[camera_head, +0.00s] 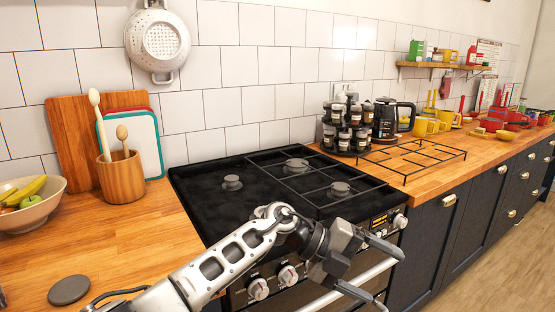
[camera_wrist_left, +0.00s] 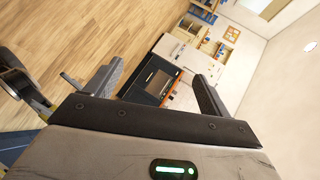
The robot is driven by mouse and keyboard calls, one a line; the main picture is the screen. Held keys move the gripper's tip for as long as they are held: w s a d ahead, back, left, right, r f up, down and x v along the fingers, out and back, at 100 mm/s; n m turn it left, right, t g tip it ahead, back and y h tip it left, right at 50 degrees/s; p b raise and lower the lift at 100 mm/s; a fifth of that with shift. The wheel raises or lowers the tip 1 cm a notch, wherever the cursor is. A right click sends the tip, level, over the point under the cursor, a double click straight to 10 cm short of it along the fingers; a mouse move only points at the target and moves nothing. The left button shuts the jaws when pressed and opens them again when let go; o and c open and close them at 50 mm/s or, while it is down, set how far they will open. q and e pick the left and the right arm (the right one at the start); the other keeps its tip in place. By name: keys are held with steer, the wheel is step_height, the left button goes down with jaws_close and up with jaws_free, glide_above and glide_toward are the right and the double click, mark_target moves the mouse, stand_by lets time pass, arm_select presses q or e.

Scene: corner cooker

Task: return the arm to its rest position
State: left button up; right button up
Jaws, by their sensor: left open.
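My left arm comes in from the lower left in the head view and reaches across the front of the cooker (camera_head: 215,210). My left gripper (camera_head: 378,270) is in front of the cooker's right side, with its two fingers apart and nothing between them. In the left wrist view the fingers of my left gripper (camera_wrist_left: 150,90) also stand apart, with floor and distant cabinets showing beyond them. A link of my arm hides part of the cooker's front. My right gripper is in neither view.
A loose black grate (camera_head: 415,158) lies on the right wooden counter near a spice rack (camera_head: 347,128) and a kettle (camera_head: 388,120). On the left counter are a utensil pot (camera_head: 122,178), a fruit bowl (camera_head: 30,208) and a grey disc (camera_head: 69,290). Floor at right is clear.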

arm_select(q)
steer(key=s+a+f+n+t+y, duration=0.35)
steer(key=a+f+n+t, duration=0.5)
steer(key=a+n, duration=0.5)
steer(key=s+a+f+n+t+y, duration=0.35)
steer(key=a+f+n+t, duration=0.5)
steer(key=n, duration=0.85)
steer(key=s+a+f+n+g+y, duration=0.1)
steer(key=s+a+f+n, duration=0.1)
steer(key=s+a, duration=0.2)
steer(key=s+a+f+n+g+y, duration=0.1)
steer(key=s+a+f+g, duration=0.1)
steer(key=s+a, duration=0.3)
steer(key=s+f, duration=0.1)
steer(key=s, duration=0.3)
steer(key=shift+f+n+g+y, duration=0.3)
steer(key=shift+n, duration=0.05)
